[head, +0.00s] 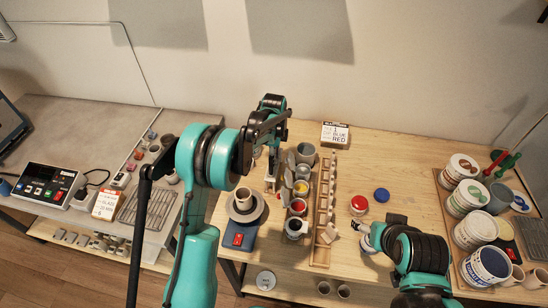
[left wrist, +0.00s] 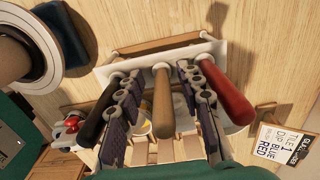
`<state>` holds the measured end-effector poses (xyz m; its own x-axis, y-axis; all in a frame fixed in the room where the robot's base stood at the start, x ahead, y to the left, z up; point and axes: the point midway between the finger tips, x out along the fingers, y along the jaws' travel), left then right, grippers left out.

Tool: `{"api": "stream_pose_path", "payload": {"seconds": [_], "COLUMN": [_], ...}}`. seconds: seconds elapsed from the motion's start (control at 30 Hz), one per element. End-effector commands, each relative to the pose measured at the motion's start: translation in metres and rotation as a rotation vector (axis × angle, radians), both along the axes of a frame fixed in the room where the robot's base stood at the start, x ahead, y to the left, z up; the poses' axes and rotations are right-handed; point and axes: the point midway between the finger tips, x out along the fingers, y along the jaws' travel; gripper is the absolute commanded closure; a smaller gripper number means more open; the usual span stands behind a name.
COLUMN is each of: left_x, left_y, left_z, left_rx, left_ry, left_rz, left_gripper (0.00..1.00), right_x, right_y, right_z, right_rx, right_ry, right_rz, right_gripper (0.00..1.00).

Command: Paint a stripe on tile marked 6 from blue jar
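My left gripper (head: 270,180) hangs over the table beside a row of cups and jars. In the left wrist view its spread fingers (left wrist: 165,110) stand on either side of a wooden brush handle (left wrist: 162,90), with gaps visible. A black handle (left wrist: 102,105) and a red handle (left wrist: 225,92) flank it in a white holder (left wrist: 160,58). A round blue-topped item (head: 382,195) lies behind a red-topped jar (head: 359,205); I cannot tell whether it is the blue jar. A wooden rack (head: 323,225) holds small pieces; no number 6 is readable. My right gripper (head: 366,238) is low at centre right, its fingers unclear.
A card (head: 335,134) at the back mentions 1, blue and red. Large tubs (head: 474,232) fill a board at right. Table between the red-topped jar and the tubs is mostly clear.

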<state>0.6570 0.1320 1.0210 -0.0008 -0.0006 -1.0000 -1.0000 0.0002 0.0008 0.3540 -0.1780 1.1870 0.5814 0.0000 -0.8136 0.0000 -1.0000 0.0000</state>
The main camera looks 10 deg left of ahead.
Motion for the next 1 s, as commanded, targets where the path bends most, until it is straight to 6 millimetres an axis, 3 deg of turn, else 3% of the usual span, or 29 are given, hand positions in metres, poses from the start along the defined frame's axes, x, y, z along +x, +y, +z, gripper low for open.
{"api": "stream_pose_path", "payload": {"seconds": [0.17,0.27,0.7,1.0], "left_x": [0.0,0.0,0.0,0.0], "left_y": [0.0,0.0,0.0,0.0], "left_z": [0.004,0.016,0.103,0.12], "left_rx": [0.0,0.0,0.0,0.0], "left_ry": [0.0,0.0,0.0,0.0], "left_rz": [0.0,0.0,0.0,0.0], "left_gripper": [0.64,0.64,0.64,0.64], "right_x": [0.0,0.0,0.0,0.0], "right_y": [0.0,0.0,0.0,0.0], "right_z": [0.0,0.0,0.0,0.0], "right_rx": [0.0,0.0,0.0,0.0], "right_ry": [0.0,0.0,0.0,0.0], "right_rz": [0.0,0.0,0.0,0.0], "right_gripper": [0.28,0.28,0.28,0.28]}}
